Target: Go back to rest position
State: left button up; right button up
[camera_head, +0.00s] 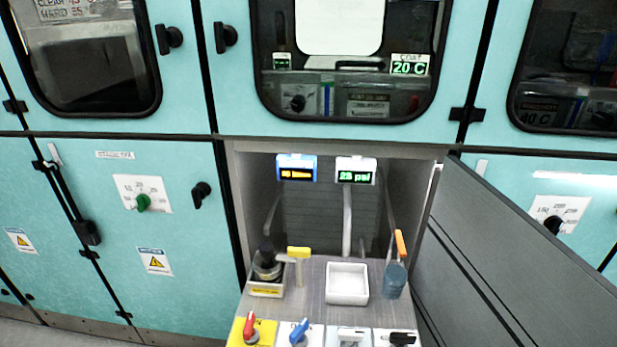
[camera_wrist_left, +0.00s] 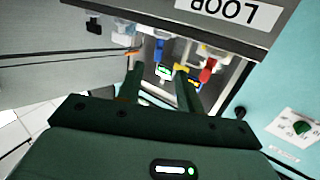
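My left gripper (camera_wrist_left: 160,72) shows only in the left wrist view. Its two dark fingers are apart with nothing held between them. They point at the open compartment, and a lit display (camera_wrist_left: 165,72) shows in the gap. The head view shows neither of my grippers nor my arms. My right gripper is in no view. The wrist picture is upside down, with a LOOP label (camera_wrist_left: 228,10) along its top edge.
In the head view a grey door (camera_head: 510,255) stands open to the right.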

pick_arm(q)
jog(key=s+a+f+g+y, duration=0.25)
jog(key=a+f, duration=0.25)
jog(key=f, duration=0.4)
jog(key=s+a+f+g+y, duration=0.2)
jog(key=s+a+f+y, duration=0.15)
jog(key=f, duration=0.45)
jog(key=s+a+f+n+g+y+p, duration=0.1)
jog(key=s+a+f+g+y+p, duration=0.1)
jog(key=s+a+f+g, duration=0.55)
jog(key=s+d+f+n+g+p, duration=0.1)
jog(key=s+f, duration=0.1)
jog(key=s, duration=1.2)
jog(key=s+d+f+n+g+y+p, duration=0.1)
jog(key=s+d+f, duration=0.1)
jog(key=s, duration=1.1)
jog(key=shift+s+d+f, duration=0.2)
jog(key=shift+s+f, duration=0.15)
jog(key=shift+f, duration=0.35)
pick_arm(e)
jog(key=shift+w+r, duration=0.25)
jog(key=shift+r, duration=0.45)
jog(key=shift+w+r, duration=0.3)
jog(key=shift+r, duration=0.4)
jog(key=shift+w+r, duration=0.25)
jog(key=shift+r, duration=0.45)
